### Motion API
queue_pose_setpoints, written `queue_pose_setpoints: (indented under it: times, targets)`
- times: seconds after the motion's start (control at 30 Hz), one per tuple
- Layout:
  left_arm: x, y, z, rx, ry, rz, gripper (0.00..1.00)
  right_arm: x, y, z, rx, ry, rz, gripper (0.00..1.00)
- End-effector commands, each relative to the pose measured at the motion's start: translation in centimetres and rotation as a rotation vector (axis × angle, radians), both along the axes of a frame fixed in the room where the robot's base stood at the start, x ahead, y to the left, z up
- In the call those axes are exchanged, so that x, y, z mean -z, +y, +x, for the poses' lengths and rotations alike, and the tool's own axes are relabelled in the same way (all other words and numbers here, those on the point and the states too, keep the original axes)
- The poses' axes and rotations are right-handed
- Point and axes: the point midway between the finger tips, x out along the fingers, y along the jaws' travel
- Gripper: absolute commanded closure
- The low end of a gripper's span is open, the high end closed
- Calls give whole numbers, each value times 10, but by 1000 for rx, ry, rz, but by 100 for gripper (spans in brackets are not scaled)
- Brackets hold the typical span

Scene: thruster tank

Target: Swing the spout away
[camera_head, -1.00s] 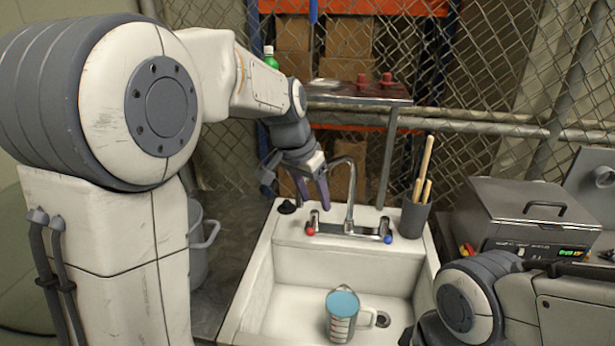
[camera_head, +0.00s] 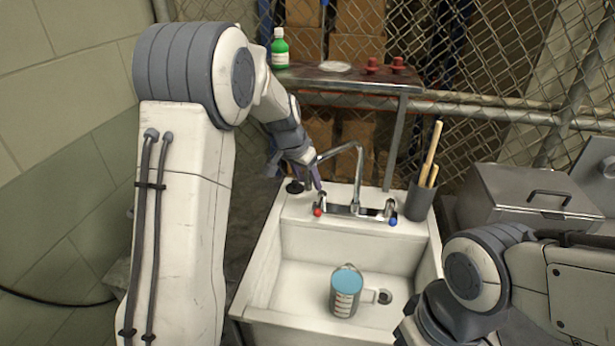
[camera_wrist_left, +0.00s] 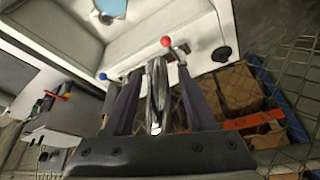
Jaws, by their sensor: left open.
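The chrome spout (camera_head: 359,172) rises from the tap behind the sink (camera_head: 262,262), and its top bends over to the left in the head view. My left gripper (camera_head: 304,178) is behind the left part of the tap, near the spout's bent end. In the left wrist view, the spout (camera_wrist_left: 157,85) shows between the two spread dark fingers of my left gripper (camera_wrist_left: 160,100). I cannot tell whether either finger touches it. The red knob (camera_head: 318,212) and the blue knob (camera_head: 393,222) sit at the tap's two ends. My right gripper's fingers do not show.
A measuring jug (camera_head: 345,296) with blue contents stands in the basin beside the drain. A dark holder (camera_head: 420,201) with wooden sticks stands right of the tap. A black stopper (camera_head: 294,187) lies on the sink's back left. A metal lidded box (camera_head: 535,195) is at right.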

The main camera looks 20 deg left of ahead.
Motion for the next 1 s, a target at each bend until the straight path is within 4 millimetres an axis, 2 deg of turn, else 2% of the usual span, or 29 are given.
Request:
queue_pose_setpoints:
  times: [0.27,0.3,0.43,1.0]
  targets:
    - [3,-1,1,1,1,1,43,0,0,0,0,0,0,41]
    - [3,0,1,0,1,0,51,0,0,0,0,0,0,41]
    - [2,0,1,0,1,0,100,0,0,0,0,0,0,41]
    - [2,0,1,-2,0,-1,100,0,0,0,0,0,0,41]
